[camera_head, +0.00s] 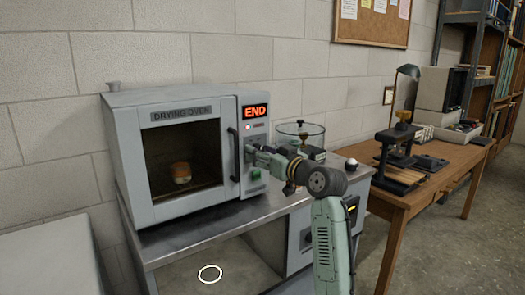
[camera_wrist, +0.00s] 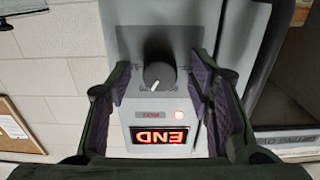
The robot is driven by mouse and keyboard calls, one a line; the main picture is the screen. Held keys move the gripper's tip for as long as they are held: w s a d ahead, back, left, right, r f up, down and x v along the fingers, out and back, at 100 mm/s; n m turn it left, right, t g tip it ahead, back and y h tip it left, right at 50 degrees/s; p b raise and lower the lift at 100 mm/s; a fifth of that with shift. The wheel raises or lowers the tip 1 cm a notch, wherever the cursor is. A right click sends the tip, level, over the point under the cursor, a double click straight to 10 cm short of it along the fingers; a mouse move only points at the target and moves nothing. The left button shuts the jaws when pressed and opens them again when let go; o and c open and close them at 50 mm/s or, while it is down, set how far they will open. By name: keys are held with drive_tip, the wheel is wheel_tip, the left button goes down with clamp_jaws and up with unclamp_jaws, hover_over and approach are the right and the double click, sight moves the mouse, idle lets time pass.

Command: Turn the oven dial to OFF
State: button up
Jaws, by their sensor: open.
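The drying oven (camera_head: 125,130) stands on a metal bench in the head view, its door shut and its display (camera_head: 255,111) lit with "END". In the wrist view, which is upside down, the dark round dial (camera_wrist: 159,71) sits on the grey control panel. Its white pointer mark faces down-left in the picture, toward the END display (camera_wrist: 163,135). The lettering around the dial is too blurred to read. My gripper (camera_wrist: 160,78) is open, one finger on each side of the dial with gaps showing. In the head view my gripper (camera_head: 252,154) is at the panel and covers the dial.
The vertical door handle (camera_head: 234,155) is just left of my gripper. A green button (camera_head: 255,174) is below it. A glass vessel (camera_head: 300,135) stands right of the oven. A jar (camera_head: 181,172) is inside the oven. A wooden table (camera_head: 440,170) with equipment is further right.

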drive_tip(key=shift+c, duration=0.2)
clamp_jaws()
idle(0.5)
